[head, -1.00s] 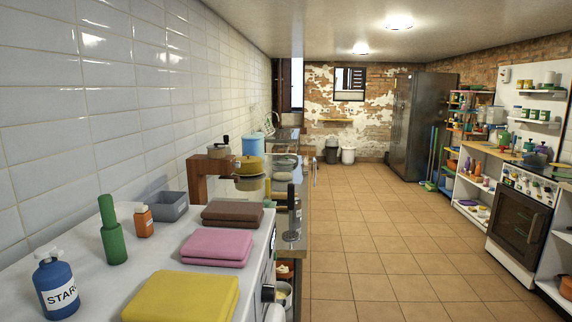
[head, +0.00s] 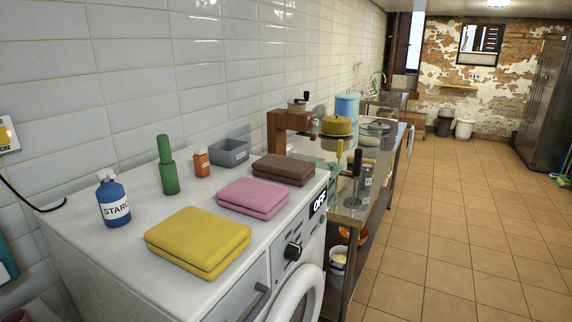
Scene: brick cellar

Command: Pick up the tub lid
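I cannot make out a tub lid for certain in the head view. A small grey open-topped tub (head: 230,153) stands on top of the white washing machine (head: 90,225), against the tiled wall, with no lid seen on it. A blue cylindrical container (head: 347,106) stands on the metal counter farther back; its top is too small to tell as a separate lid. Neither of my grippers is in view.
The machine top also holds a blue starch bottle (head: 113,202), green bottle (head: 168,172), orange jar (head: 202,163), and yellow (head: 198,240), pink (head: 253,197) and brown (head: 284,169) folded cloths. The tiled floor (head: 450,225) to the right is clear.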

